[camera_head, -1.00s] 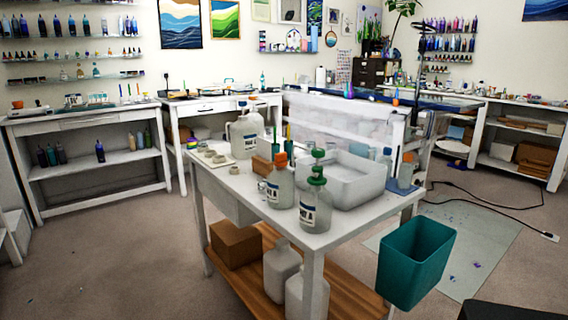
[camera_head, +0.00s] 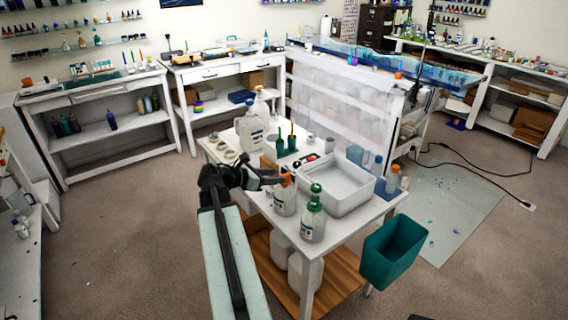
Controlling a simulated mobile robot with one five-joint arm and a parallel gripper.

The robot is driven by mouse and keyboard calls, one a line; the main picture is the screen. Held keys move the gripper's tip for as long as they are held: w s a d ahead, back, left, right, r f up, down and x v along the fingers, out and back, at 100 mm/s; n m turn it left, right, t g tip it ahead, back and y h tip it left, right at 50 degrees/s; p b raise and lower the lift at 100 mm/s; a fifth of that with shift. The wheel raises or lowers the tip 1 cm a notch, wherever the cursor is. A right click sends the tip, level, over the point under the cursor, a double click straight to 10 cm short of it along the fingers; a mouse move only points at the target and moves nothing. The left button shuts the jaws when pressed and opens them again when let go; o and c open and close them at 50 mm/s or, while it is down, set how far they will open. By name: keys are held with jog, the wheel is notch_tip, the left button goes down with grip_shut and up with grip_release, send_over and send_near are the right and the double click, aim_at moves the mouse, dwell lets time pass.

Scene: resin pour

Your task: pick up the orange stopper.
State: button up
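The orange stopper (camera_head: 288,177) sits on top of a clear, labelled bottle (camera_head: 285,199) on the near part of the white table. My gripper (camera_head: 278,181) reaches in from the left, with its tip at the stopper and partly in front of it. I cannot tell whether its fingers touch the stopper or whether they are open or shut. A second bottle with a green stopper (camera_head: 315,190) stands just to the right and nearer.
A white tray (camera_head: 338,198) lies behind the bottles. A bottle with an orange top (camera_head: 391,180) stands by the table's right corner. A white jug (camera_head: 250,132) stands at the back left. A teal bin (camera_head: 390,250) is beside the right edge.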

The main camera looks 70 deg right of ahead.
aim_at(290, 175)
jog(key=shift+b+x, duration=0.75)
jog(key=shift+x, duration=0.6)
jog(key=b+x, duration=0.2)
jog(key=x, duration=0.3)
jog(key=shift+s+d, duration=0.1)
jog(key=shift+s, duration=0.15)
jog(key=shift+r, duration=0.15)
grip_shut()
